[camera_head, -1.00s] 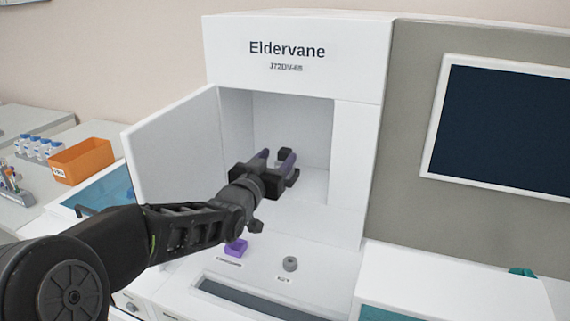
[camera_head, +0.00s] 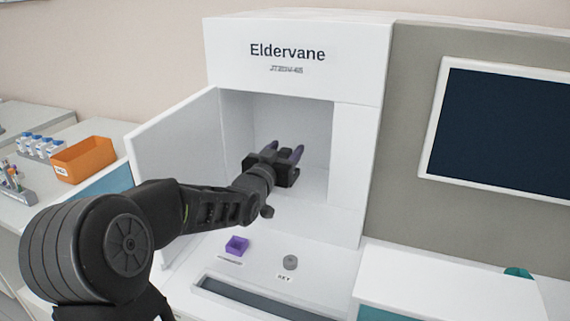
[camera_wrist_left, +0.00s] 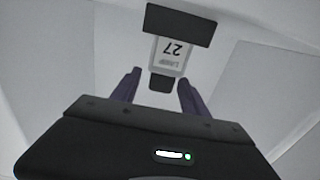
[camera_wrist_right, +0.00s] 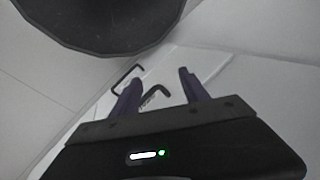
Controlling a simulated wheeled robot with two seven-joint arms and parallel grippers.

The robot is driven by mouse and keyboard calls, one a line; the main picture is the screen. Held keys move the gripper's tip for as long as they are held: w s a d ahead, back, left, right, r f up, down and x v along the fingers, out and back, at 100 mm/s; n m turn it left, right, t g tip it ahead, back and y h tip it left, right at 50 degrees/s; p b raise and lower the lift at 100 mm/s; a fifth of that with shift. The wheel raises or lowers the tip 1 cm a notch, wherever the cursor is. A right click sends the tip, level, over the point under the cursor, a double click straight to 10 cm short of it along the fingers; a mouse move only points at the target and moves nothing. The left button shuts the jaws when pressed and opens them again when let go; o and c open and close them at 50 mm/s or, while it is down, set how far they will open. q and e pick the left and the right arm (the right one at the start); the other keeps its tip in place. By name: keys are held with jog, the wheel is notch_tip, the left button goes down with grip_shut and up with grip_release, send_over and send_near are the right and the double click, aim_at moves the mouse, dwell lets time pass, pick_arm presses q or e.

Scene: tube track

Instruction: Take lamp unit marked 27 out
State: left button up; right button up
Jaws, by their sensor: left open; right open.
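The lamp unit (camera_wrist_left: 170,55) shows in the left wrist view with a light label reading LAMP 27, upside down, between a wide dark block and a small dark block. In the head view it is hidden behind my left gripper (camera_head: 283,150), which is inside the open white chamber (camera_head: 315,125) of the Eldervane machine. The left fingers are open, one to each side of the lamp unit's small dark end, with no clear contact. My right gripper (camera_wrist_right: 157,78) is open and empty, seen only in its own wrist view.
The chamber door (camera_head: 175,145) stands open at the left. A purple block (camera_head: 237,245) and a grey knob (camera_head: 290,262) labelled KEY are on the ledge below. An orange bin (camera_head: 84,158) sits on the left counter. Black handles (camera_wrist_right: 155,95) lie beyond my right fingers.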

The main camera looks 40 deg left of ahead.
pick_arm(q)
jog(key=shift+c, duration=0.4)
grip_shut()
dwell(0.4)
